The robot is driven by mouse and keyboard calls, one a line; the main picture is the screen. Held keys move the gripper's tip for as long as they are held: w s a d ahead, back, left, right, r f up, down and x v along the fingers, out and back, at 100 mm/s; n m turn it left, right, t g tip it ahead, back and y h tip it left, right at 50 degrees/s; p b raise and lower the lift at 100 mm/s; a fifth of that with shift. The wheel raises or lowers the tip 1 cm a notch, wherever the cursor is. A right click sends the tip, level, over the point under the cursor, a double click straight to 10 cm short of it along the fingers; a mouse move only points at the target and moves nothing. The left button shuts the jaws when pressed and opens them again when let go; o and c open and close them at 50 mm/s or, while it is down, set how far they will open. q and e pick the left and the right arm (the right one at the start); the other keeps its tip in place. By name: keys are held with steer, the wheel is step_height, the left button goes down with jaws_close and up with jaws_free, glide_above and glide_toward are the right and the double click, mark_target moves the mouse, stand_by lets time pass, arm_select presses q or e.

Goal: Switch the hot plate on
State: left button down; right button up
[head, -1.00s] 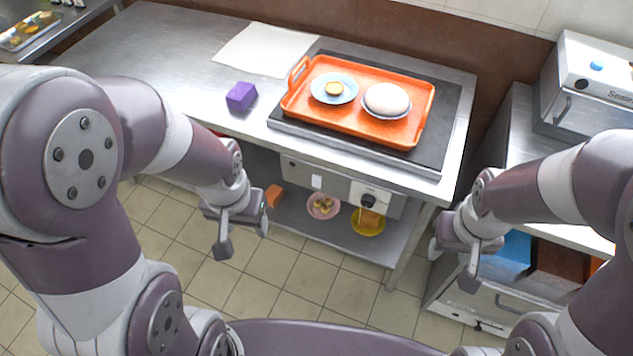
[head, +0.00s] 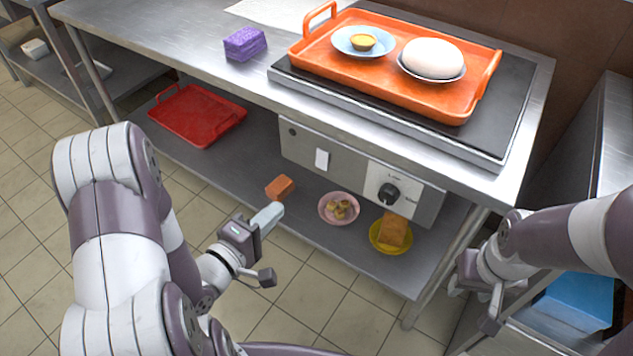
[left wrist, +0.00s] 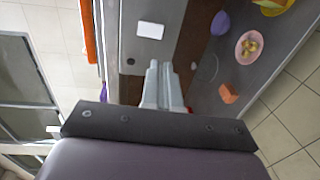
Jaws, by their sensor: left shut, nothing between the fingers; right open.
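The hot plate is a black slab (head: 505,125) on the steel table, with an orange tray (head: 408,100) on it. Its grey front panel (head: 350,172) carries a white rectangular switch (head: 321,159) and a black knob (head: 388,193). The switch also shows in the left wrist view (left wrist: 150,30); whether it is pressed cannot be told. My left gripper (head: 270,214) is shut and empty, below and left of the switch, apart from the panel. Its closed fingers (left wrist: 159,83) show in the left wrist view. My right gripper (head: 462,278) is open and empty, right of the table leg.
The tray holds a blue plate (head: 345,46) with a small tart and a bowl with a white mound (head: 432,58). A purple block (head: 245,43) lies on the table. The lower shelf holds a red tray (head: 190,125), orange block (head: 280,187), pink plate (head: 330,211) and yellow plate (head: 380,240).

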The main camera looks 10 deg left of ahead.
arm_select(q)
steer(key=shift+r, duration=0.1)
steer(key=b, duration=0.4)
glide_toward(320, 167)
steer(key=x, duration=0.6)
steer(key=shift+s, duration=0.1)
steer(key=shift+w+d, duration=0.15)
steer(key=shift+w, duration=0.3)
